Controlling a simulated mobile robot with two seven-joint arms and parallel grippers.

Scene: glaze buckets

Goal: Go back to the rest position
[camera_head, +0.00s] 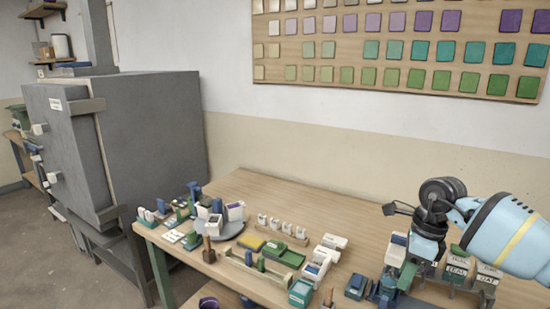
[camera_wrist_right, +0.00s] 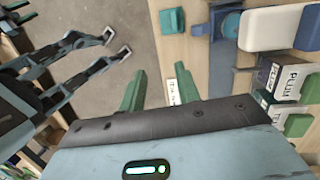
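My right gripper (camera_head: 424,268) points down over the right end of the wooden table. In the right wrist view its two green fingers (camera_wrist_right: 158,85) stand apart with nothing held between them; the table edge and a small label lie beyond. My left gripper (camera_wrist_right: 116,42) shows at the left of the right wrist view, over the floor, its two square-tipped fingers apart and empty. It is not in the head view.
The table (camera_head: 345,215) is crowded along its front with small blocks and racks. Labelled buckets, one marked PLUM (camera_wrist_right: 288,84), stand close to my right gripper. A grey kiln (camera_head: 150,130) stands left. The table's back strip is clear.

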